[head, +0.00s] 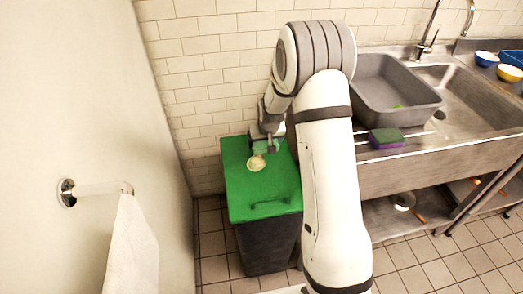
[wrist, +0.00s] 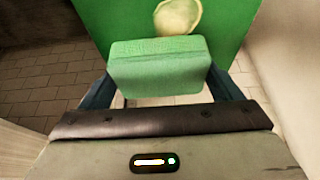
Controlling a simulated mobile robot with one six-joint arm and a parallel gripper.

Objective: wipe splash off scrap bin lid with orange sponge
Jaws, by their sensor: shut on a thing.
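The scrap bin's green lid (head: 240,194) lies shut on a dark bin, its dark handle at the near side; the lid also shows in the wrist view (wrist: 118,18). A pale yellowish splash (head: 256,162) is on the lid towards the back; it shows at the top of the wrist view (wrist: 178,17). My gripper (head: 264,147) is over the lid's back part, just behind the splash. It is shut on a sponge (wrist: 160,68) whose visible faces are green; I see no orange on it. I cannot tell whether the sponge touches the lid.
A purple sponge with a green top (head: 387,139) lies on the sink's front-left edge. A white towel (head: 132,248) hangs on a rail at left. Tiled wall stands behind the bin.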

